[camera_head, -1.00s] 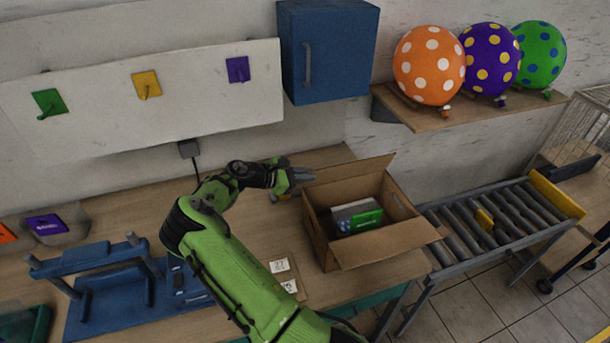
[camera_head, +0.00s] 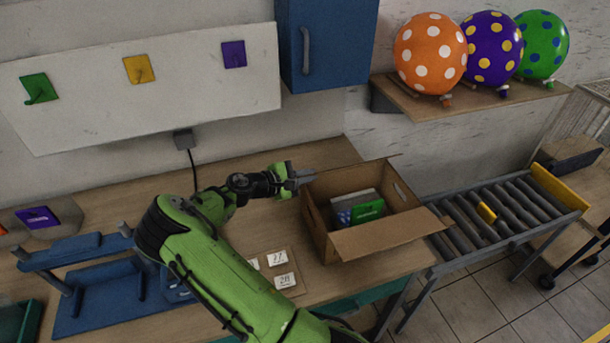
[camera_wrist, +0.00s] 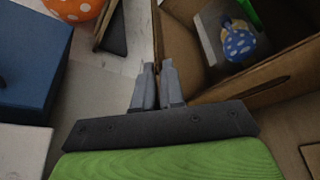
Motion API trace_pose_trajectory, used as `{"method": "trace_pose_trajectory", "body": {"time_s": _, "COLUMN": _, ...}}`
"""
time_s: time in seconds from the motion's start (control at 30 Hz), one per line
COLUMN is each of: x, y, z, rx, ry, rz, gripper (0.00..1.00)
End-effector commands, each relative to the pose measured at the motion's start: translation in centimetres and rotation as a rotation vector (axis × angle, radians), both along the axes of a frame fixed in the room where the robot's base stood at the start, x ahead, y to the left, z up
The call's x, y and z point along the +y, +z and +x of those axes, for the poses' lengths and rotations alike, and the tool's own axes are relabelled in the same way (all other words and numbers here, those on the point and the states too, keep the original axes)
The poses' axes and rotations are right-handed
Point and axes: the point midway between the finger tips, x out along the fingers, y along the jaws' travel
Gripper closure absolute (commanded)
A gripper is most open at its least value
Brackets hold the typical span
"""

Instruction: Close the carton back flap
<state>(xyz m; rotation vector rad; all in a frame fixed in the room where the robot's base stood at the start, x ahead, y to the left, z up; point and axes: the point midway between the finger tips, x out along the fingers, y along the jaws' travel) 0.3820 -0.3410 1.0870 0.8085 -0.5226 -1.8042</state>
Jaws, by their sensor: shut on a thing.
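The open brown carton (camera_head: 318,232) stands on the wooden table. Its back flap (camera_head: 352,176) stands up along the wall side; its edge shows in the wrist view (camera_wrist: 157,32). My gripper (camera_head: 308,174) is at the flap's left end, and its fingers (camera_wrist: 158,85) are shut on the flap; the exact contact is hard to see. The front flap (camera_head: 390,236) sticks outward, tilted. Inside the carton lie a green packet (camera_head: 368,210) and a grey-white item; the wrist view shows a blue white-dotted patch (camera_wrist: 238,42) there.
A roller conveyor (camera_head: 500,212) stands right of the carton. Above are a blue cabinet (camera_head: 330,45) and a shelf (camera_head: 425,103) with dotted balloons. Number cards (camera_head: 282,270) lie left of the carton, and a blue rack (camera_head: 100,290) is further left.

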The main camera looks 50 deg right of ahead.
Motion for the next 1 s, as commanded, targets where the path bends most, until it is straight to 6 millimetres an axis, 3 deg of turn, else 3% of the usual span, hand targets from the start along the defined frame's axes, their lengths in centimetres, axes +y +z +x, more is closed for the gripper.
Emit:
{"method": "trace_pose_trajectory", "body": {"time_s": 0.03, "x": 0.2, "y": -1.1, "z": -0.3, "rx": -0.037, "ry": 0.0, "rz": -0.021, "gripper": 1.0}}
{"method": "trace_pose_trajectory", "body": {"time_s": 0.43, "x": 1.0, "y": -3.5, "z": -1.7, "rx": -0.326, "ry": 0.0, "rz": -0.185, "gripper": 1.0}}
{"method": "trace_pose_trajectory", "body": {"time_s": 1.0, "x": 1.1, "y": -4.3, "z": -2.0, "rx": -0.486, "ry": -0.001, "rz": -0.275, "gripper": 1.0}}
